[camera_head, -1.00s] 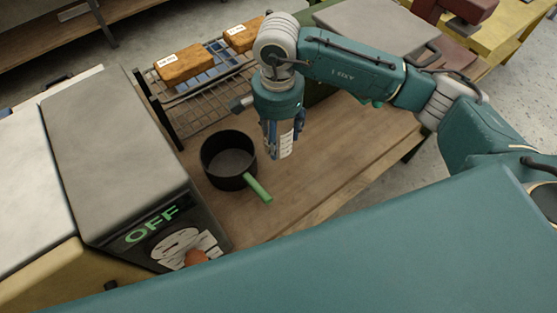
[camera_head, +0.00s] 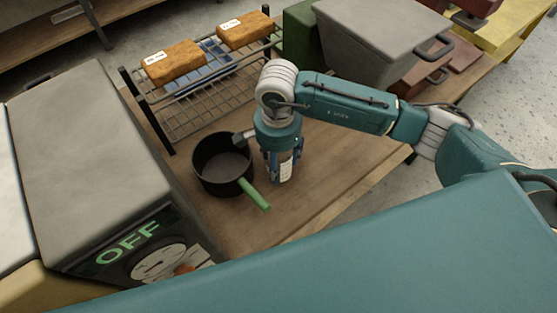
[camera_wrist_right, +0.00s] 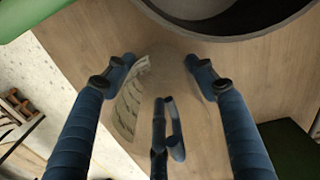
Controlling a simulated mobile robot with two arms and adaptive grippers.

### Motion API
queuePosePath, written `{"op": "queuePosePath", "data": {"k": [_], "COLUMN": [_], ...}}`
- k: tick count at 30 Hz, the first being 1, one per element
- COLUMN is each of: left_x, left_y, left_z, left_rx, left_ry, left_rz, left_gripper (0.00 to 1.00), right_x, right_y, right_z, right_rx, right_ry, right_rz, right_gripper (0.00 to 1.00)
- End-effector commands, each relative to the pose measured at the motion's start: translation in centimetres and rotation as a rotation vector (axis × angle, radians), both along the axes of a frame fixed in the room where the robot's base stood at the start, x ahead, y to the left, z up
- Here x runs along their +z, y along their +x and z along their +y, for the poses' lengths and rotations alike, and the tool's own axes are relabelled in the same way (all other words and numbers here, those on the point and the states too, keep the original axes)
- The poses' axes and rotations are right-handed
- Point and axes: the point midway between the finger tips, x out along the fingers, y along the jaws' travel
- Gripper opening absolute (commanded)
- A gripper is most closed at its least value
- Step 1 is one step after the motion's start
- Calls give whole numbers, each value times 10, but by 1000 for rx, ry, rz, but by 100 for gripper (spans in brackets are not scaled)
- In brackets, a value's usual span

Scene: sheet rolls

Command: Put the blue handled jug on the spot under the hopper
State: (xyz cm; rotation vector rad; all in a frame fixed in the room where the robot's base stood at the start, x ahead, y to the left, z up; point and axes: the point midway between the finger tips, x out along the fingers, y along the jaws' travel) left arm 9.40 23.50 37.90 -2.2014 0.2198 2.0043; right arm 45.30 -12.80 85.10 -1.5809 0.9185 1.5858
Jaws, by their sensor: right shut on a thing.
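My right gripper (camera_head: 284,160) points down over the wooden table, just right of the black pot. In the right wrist view its two blue fingers (camera_wrist_right: 160,66) are apart around a see-through jug. The jug's pale printed scale (camera_wrist_right: 130,98) and a blue looped handle (camera_wrist_right: 172,130) show there. The jug's pale scale also shows in the head view (camera_head: 286,171), below the gripper. I cannot tell whether the jug touches the table. I cannot clearly make out the hopper or the spot under it. My left gripper is not in view.
A black pot (camera_head: 223,165) with a green handle stands close left of the jug. Behind is a wire rack (camera_head: 195,110) with two orange-brown blocks. A grey box reading OFF (camera_head: 90,170) stands left; a grey bin (camera_head: 375,45) stands back right. Table (camera_head: 335,165) right of the jug is clear.

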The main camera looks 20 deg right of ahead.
Motion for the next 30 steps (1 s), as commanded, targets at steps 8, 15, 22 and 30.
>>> {"op": "queuePosePath", "data": {"k": [8,15,22,30], "left_x": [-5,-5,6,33], "left_y": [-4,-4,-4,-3], "left_z": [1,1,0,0], "left_rx": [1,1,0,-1], "left_ry": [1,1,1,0], "left_rz": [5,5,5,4], "left_gripper": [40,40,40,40], "right_x": [-3,-3,10,70], "right_y": [0,0,1,2], "right_z": [0,0,0,0], "right_rx": [0,0,0,2], "right_ry": [0,0,0,-1], "right_rz": [0,0,-2,-5], "right_gripper": [72,75,75,75]}}
